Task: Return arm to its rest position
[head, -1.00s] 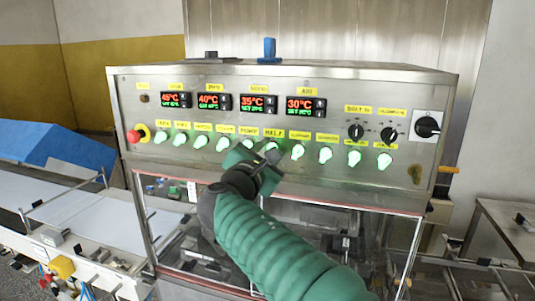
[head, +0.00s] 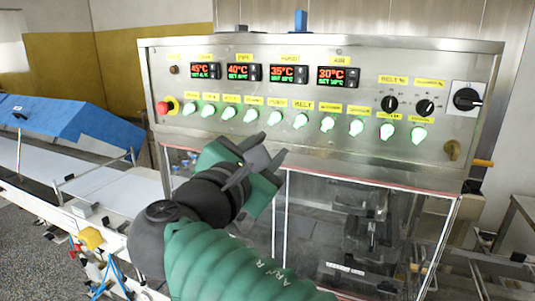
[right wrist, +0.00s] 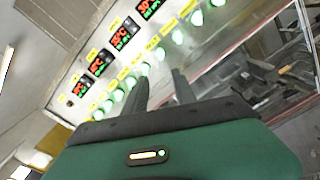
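My right arm (head: 215,262), with a green ribbed sleeve and dark joints, reaches up from the bottom of the head view. My right gripper (head: 268,152) is in front of the machine's control panel (head: 330,145), just below the row of lit green knobs and apart from them as far as I can tell. Its two dark fingers stand apart with nothing between them. The right wrist view also shows the fingers (right wrist: 160,78) spread and empty, with the panel tilted behind them. My left gripper is in neither view.
The panel carries temperature displays (head: 240,72), a red stop button (head: 163,107) and black dials (head: 466,99). A clear-windowed chamber (head: 330,220) lies below it. A conveyor (head: 105,190) with a blue cover (head: 75,127) runs at left. A metal table (head: 525,208) stands at right.

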